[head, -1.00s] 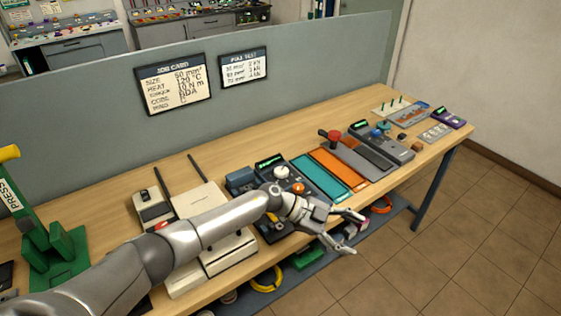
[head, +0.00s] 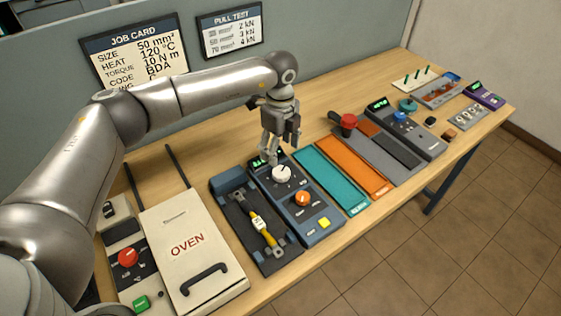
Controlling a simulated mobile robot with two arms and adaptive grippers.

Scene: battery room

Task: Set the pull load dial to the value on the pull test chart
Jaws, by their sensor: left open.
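The pull test chart (head: 231,30) hangs on the grey partition; it reads 50 mm² 3 kN and 70 mm² 4 kN, with a blurred top row ending in 2 kN. The job card (head: 135,52) beside it shows SIZE 50 mm². A white dial (head: 282,174), seemingly the pull load dial, sits on a blue-grey unit with a green display, an orange knob (head: 302,199) and a yellow button. My left gripper (head: 269,158) points down, open, just above and behind the white dial, partly covering the display. I cannot tell whether it touches the dial. My right gripper is not in view.
A bed holding a yellow-marked cable (head: 260,228) adjoins the unit on the left. The oven (head: 188,250) stands further left. Teal (head: 330,180) and orange (head: 354,167) strips, then a device with a red knob (head: 348,121), lie right. Bare wood lies behind the units.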

